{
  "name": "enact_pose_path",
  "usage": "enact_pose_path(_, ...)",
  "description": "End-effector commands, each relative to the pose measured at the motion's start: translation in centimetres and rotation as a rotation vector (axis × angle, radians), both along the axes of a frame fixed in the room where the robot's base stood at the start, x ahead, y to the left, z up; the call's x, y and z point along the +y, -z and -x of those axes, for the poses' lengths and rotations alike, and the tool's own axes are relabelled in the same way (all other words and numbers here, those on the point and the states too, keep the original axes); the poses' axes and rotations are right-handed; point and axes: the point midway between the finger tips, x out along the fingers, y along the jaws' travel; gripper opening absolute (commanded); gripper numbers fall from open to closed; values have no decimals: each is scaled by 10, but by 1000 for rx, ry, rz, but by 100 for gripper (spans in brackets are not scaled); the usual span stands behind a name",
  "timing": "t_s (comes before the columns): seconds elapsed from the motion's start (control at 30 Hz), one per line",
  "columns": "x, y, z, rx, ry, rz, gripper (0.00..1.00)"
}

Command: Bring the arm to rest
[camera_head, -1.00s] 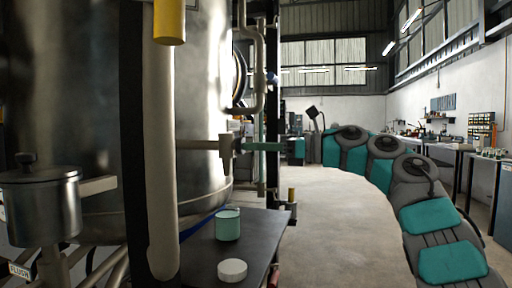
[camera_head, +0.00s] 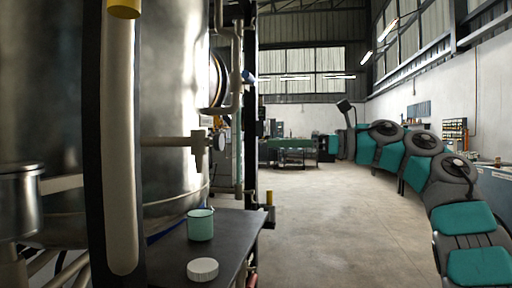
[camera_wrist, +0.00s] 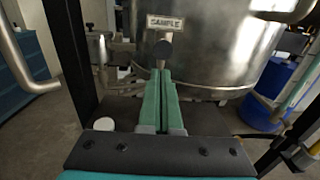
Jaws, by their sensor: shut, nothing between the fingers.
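My gripper (camera_head: 268,143) points left toward the tank in the head view, with a gap between its green fingertips and the valve knob (camera_head: 220,141). In the wrist view the green fingers (camera_wrist: 163,72) lie together, shut and empty. A dark round knob (camera_wrist: 163,49) shows just past their tips, under a SAMPLE label (camera_wrist: 165,22). My arm, grey and teal, curves from the lower right of the head view back toward the gripper.
The steel tank (camera_head: 165,90) fills the left. A dark shelf (camera_head: 228,245) holds a mint cup (camera_head: 200,226) and a white round lid (camera_head: 202,269). A blue drum (camera_wrist: 277,88) stands right in the wrist view. The floor (camera_head: 320,220) between shelf and arm is clear.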

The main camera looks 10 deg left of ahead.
Motion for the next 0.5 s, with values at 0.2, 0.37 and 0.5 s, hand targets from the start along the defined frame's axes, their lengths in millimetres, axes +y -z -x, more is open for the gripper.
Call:
enact_pose_path(0.2, -17, 0, 0, 2, 3, -3, 0)
enact_pose_path(0.37, -17, 0, 0, 2, 3, -2, 0)
enact_pose_path(0.5, -17, 0, 0, 2, 3, -2, 0)
